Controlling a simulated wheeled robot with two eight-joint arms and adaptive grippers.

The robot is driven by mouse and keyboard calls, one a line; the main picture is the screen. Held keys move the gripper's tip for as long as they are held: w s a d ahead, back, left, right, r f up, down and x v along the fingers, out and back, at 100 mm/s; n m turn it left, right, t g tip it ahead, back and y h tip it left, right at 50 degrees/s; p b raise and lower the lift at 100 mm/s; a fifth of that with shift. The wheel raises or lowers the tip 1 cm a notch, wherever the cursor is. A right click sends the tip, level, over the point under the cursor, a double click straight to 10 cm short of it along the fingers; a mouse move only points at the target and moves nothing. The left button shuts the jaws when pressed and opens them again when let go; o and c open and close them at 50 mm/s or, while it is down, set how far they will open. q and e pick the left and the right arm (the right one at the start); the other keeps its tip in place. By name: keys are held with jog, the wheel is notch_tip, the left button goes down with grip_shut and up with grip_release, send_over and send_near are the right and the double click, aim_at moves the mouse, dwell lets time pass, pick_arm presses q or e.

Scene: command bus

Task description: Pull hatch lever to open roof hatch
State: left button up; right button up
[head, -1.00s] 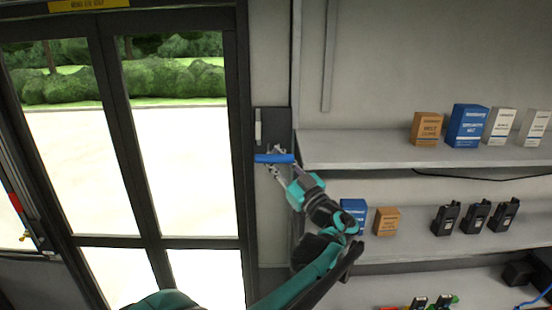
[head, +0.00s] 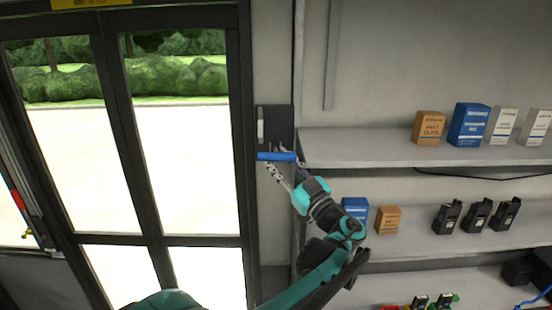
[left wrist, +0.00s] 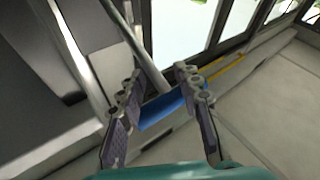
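The hatch lever shows as a blue bar handle (head: 277,156) in the head view, in front of the wall beside the door. In the left wrist view the blue handle (left wrist: 163,111) lies across behind my fingers, with a grey metal rod (left wrist: 146,60) rising above it. My left gripper (head: 279,160) is at the handle in the head view. In the left wrist view its two fingers (left wrist: 158,75) are spread well apart, with the handle showing in the gap between them. I cannot tell whether they touch it. The roof hatch and my right gripper are not in view.
A dark wall plate (head: 276,124) with a pale part is just above the handle. Glazed doors (head: 180,160) stand to the left. Shelves (head: 340,158) with boxes and several black radios (head: 476,214) fill the right side, close to my left arm.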

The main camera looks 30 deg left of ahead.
pick_arm(q)
jog(key=v, duration=1)
jog(key=shift+d, duration=0.2)
jog(key=shift+s, duration=0.1)
